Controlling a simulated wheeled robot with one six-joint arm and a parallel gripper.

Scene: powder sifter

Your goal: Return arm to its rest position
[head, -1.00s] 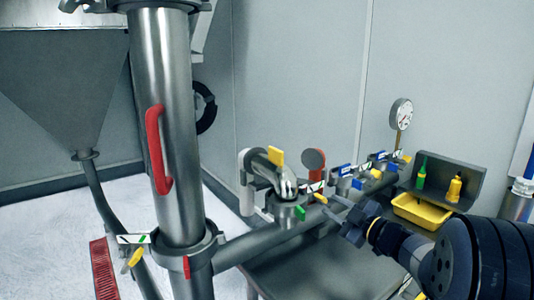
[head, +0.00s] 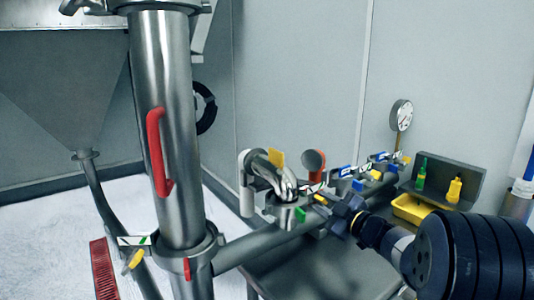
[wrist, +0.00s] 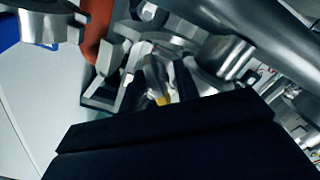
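My gripper (head: 325,208) is at the lower right of the head view, at the end of my dark arm, which reaches in from the right edge. Its fingertips are beside the pipe fittings, close to a small yellow handle (head: 320,199). I cannot tell whether they touch it. In the wrist view, metal gripper parts (wrist: 155,80) show at the centre, with a small yellow patch between them. A large dark block covers the lower part of that view. How far the fingers are apart is unclear.
A steel column (head: 175,130) with a red handle (head: 158,150) stands left. A bent pipe with a yellow handle (head: 277,158), blue-handled valves (head: 346,171) and a gauge (head: 402,114) line the pipe. A yellow tray (head: 408,212) and two small bottles sit near my arm.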

